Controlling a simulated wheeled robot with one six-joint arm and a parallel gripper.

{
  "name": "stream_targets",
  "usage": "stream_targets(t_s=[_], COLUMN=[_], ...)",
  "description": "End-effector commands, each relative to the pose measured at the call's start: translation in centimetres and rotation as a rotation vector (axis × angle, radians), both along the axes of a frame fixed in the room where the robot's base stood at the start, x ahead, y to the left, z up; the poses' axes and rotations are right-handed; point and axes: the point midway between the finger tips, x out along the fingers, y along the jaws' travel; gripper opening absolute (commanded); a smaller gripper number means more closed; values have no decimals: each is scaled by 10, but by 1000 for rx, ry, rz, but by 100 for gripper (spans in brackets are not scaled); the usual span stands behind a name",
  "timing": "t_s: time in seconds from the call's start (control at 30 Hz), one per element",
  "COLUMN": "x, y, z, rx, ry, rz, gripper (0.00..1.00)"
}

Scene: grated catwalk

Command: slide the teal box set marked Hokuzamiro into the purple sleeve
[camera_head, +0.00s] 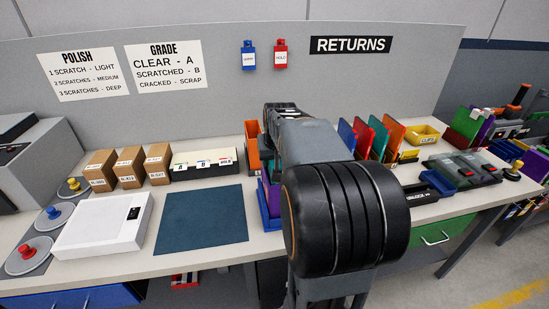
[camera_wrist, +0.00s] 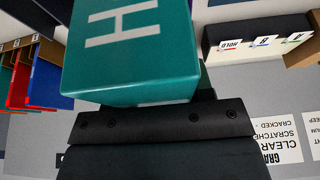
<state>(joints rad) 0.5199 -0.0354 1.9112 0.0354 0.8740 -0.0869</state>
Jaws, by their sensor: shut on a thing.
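The teal box set (camera_wrist: 135,55) fills the upper middle of the wrist view, with a large pale letter H on its face; the rest of its marking is out of frame. My gripper (camera_wrist: 155,118), a dark bar with bolts, is shut on it. In the head view my own arm hides the gripper and the box. An upright purple piece (camera_head: 265,192), possibly the sleeve, shows partly in a blue holder (camera_head: 268,215) just left of my arm. Its opening is hidden, and I cannot tell how far the box is from it.
An orange holder (camera_head: 254,145) stands behind the purple piece. A dark blue mat (camera_head: 202,219) and a white device (camera_head: 102,222) lie to the left. Cardboard boxes (camera_head: 130,166) and a card tray (camera_head: 204,164) line the back. Upright coloured cases (camera_head: 378,138) stand right of my arm.

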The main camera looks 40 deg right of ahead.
Motion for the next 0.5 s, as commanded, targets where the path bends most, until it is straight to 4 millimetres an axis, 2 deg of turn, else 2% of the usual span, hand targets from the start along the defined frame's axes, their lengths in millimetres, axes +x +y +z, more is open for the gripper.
stream_targets(t_s=[0.17, 0.2, 0.5], x=[0, 0, 0], y=[0, 0, 0], z=[0, 0, 0], rx=[-1, -1, 0], ry=[-2, -2, -1], rz=[0, 0, 0], gripper=[0, 50, 77])
